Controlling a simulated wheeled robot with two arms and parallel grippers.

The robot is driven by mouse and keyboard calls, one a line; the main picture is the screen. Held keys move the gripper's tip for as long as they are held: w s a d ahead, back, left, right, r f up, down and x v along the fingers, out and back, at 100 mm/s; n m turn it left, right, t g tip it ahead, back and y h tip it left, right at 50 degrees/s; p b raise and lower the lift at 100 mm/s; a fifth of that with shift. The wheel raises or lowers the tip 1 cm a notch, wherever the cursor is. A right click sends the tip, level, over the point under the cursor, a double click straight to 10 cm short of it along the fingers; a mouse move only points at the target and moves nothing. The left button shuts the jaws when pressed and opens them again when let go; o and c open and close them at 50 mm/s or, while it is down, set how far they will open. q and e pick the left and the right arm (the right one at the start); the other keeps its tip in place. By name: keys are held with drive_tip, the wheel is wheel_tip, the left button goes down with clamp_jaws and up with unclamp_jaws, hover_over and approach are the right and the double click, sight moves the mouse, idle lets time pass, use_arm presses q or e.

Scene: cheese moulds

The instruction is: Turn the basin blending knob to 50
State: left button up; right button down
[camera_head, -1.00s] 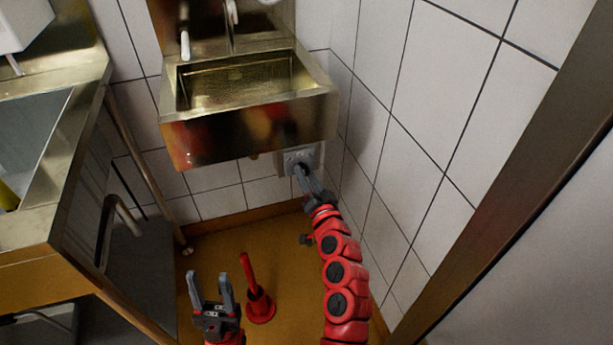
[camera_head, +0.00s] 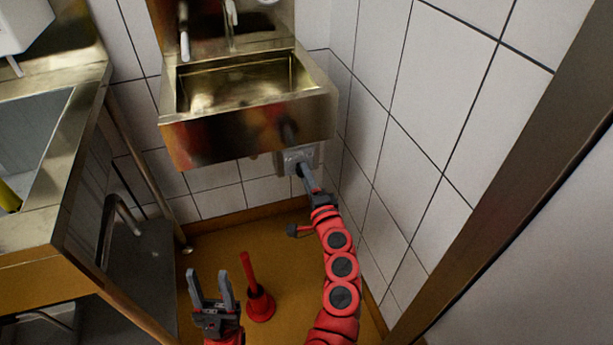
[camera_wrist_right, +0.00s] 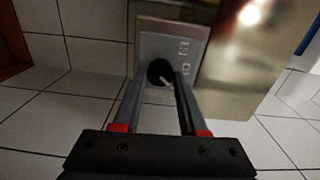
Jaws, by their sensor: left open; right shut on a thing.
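The basin blending knob (camera_wrist_right: 159,71) is a round black knob with a pale pointer line on a grey wall plate (camera_head: 290,157) below the steel basin. In the right wrist view the plate (camera_wrist_right: 190,42) shows small square symbols that I cannot read. My right gripper (camera_head: 304,171) reaches up to the plate, and its fingers are shut on the knob, one on each side, in the wrist view (camera_wrist_right: 160,84). The number the knob points to cannot be told. My left gripper (camera_head: 212,287) is open and empty, low over the floor.
The steel basin (camera_head: 240,125) with its taps hangs above the plate. A red plunger-like object (camera_head: 259,303) stands on the brown floor beside my left gripper. A steel counter (camera_head: 35,225) stands at the left, and a tiled wall (camera_head: 420,150) is close at the right.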

drive_tip(key=shift+m, duration=0.4)
drive_tip(key=shift+c, duration=2.3)
unclamp_jaws()
drive_tip(key=p+v, duration=0.1)
drive_tip(key=v, duration=1.6)
drive_tip(key=shift+s+p, duration=0.2)
drive_tip(key=shift+p, duration=0.1)
drive_tip(key=shift+d, duration=0.1)
